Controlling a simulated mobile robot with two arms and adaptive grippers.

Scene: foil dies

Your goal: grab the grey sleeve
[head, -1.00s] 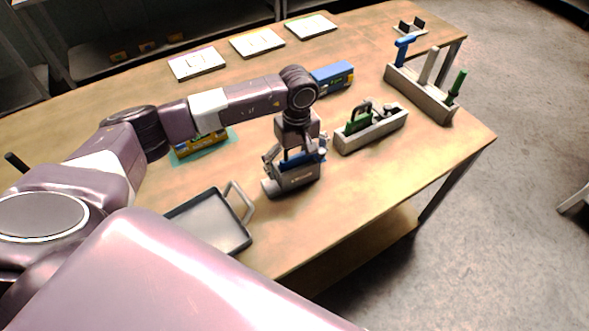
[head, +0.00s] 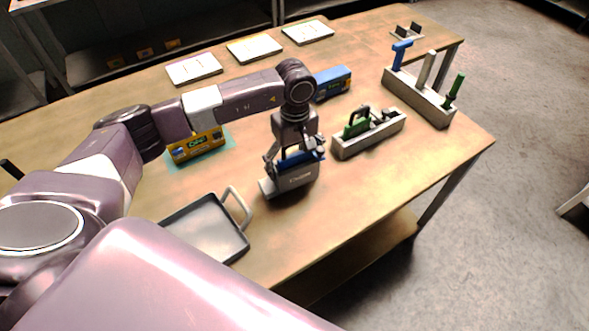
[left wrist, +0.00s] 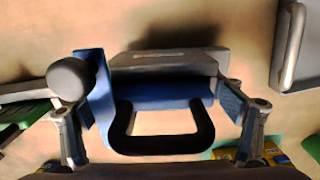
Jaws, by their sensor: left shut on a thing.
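The grey sleeve (head: 297,180) is a boxy grey piece with pale lettering, near the middle of the table. It also shows in the left wrist view (left wrist: 165,62). A blue piece (head: 290,162) with a black loop handle (left wrist: 160,146) sits at its top. The finger contact is partly hidden. I cannot tell whether the sleeve is clear of the table. My right gripper is not in view.
A grey tray (head: 243,241) with a handle lies to the left. A grey holder (head: 370,141) with a green piece stands close on the right, a tall-handled rack (head: 420,97) beyond. A blue box (head: 332,83) and a yellow box (head: 197,146) lie behind. Bare table shows in front.

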